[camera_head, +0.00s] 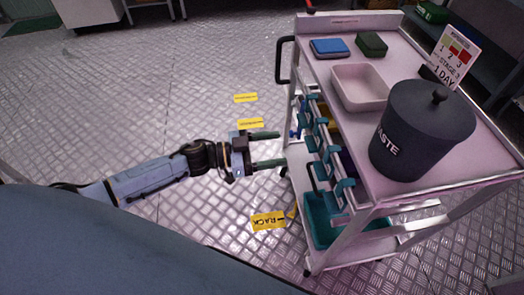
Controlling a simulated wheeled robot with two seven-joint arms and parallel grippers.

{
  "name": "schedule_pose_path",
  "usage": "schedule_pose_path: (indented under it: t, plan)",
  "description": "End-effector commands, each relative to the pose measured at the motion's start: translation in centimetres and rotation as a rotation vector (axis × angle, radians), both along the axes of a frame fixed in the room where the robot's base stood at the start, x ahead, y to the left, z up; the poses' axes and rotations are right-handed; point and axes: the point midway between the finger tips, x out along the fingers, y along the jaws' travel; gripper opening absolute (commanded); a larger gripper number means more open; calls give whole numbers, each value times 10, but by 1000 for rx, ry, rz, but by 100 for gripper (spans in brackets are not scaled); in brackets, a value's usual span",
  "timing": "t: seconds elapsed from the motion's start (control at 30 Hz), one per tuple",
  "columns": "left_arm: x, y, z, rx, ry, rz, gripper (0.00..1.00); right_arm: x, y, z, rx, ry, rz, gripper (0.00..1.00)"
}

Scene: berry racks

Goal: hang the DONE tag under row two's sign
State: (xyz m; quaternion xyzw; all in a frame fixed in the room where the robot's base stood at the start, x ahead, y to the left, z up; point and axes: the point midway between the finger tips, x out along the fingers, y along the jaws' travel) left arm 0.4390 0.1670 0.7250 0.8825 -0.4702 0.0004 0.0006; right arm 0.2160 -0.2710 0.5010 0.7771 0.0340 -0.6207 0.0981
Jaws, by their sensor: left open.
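My left gripper (281,148) is open, with its two dark green fingers apart and nothing seen between them. It points right, at the left side of a white cart (395,212), over or near the patterned metal floor. I cannot make out a DONE tag or row two's sign in this view. My right gripper is not in view.
The cart top holds a dark WASTE bin (418,135), a pale tray (360,105), a blue box (329,48), a green box (371,44) and a ripening card (457,52). A teal bin (318,222) sits low. Yellow floor labels (268,221) lie left; open floor surrounds them.

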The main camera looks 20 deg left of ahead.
Motion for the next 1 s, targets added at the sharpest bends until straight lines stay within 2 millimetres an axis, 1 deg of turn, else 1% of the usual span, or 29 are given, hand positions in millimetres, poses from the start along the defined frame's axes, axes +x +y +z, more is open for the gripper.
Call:
schedule_pose_path:
  t: [0.1, 0.33, 0.63, 0.8, 1.0]
  plan:
    - [9, -13, -1, -1, -2, 0, 67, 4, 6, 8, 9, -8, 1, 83]
    - [25, -36, -1, 0, -2, 1, 67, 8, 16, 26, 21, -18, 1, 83]
    - [43, -62, 0, 0, 0, 3, 67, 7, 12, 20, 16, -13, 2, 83]
    - [48, -71, -1, 1, 1, 2, 67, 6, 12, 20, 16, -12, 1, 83]
    - [50, -74, -1, 1, 0, 2, 67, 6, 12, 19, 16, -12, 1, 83]
